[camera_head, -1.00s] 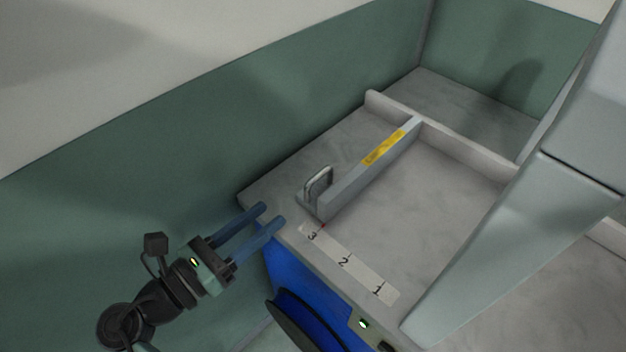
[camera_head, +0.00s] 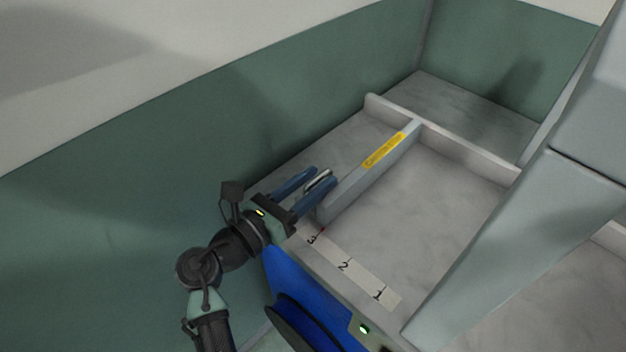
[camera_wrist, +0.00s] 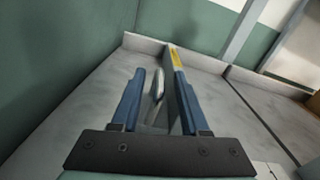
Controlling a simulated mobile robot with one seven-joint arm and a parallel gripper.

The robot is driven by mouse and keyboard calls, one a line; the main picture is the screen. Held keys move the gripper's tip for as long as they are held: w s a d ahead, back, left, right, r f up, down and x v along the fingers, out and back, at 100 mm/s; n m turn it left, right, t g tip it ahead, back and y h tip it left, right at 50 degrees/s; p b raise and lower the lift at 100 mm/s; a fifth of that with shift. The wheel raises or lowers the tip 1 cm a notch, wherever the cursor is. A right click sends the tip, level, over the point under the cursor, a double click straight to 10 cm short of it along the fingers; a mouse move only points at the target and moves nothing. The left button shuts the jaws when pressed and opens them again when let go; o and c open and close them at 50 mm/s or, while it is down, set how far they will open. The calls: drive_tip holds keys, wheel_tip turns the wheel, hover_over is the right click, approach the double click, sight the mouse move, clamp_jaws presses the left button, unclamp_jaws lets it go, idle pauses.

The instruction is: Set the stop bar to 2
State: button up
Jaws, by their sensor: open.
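The grey stop bar (camera_head: 366,176) stands on the machine's table with a yellow label on its side. Its red pointer is at the 3 of the white number strip (camera_head: 352,267), which reads 3, 2, 1 from left to right. A metal loop handle (camera_head: 319,181) rises at the bar's near end. My gripper (camera_head: 322,174) is open, with its blue fingers on either side of the handle. In the wrist view the handle (camera_wrist: 158,84) stands between the fingers, with a gap to the left finger. The right finger is close along the bar (camera_wrist: 176,87); I cannot tell whether they touch.
A low grey fence (camera_head: 465,153) crosses the far side of the table. A large grey sloping panel (camera_head: 530,225) stands at the right. A green wall (camera_head: 180,170) runs along the left. The table to the right of the bar is clear.

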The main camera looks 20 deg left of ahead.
clamp_jaws()
idle(1.3)
